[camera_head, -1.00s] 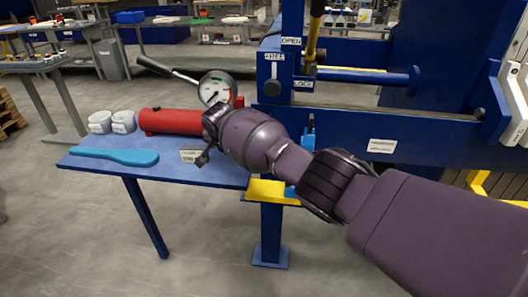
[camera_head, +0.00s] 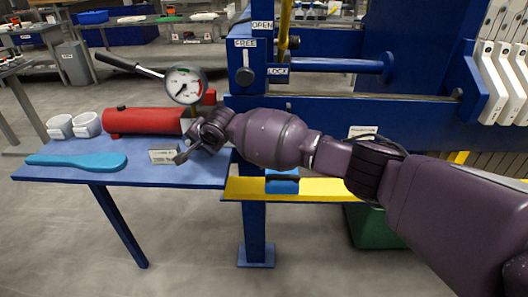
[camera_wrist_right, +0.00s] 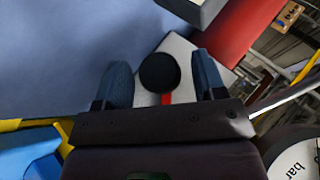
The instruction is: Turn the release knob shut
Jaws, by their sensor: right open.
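The hand pump is a red cylinder (camera_head: 148,120) with a pressure gauge (camera_head: 187,84) and a long lever (camera_head: 130,68), on the blue bench. The release knob (camera_wrist_right: 160,72) is a round black knob on a pale block with a red mark below it, seen in the right wrist view. My right gripper (camera_wrist_right: 163,80) is open, one finger on each side of the knob, with gaps still showing. In the head view my right gripper (camera_head: 190,145) is at the pump's right end and hides the knob. My left gripper is not in view.

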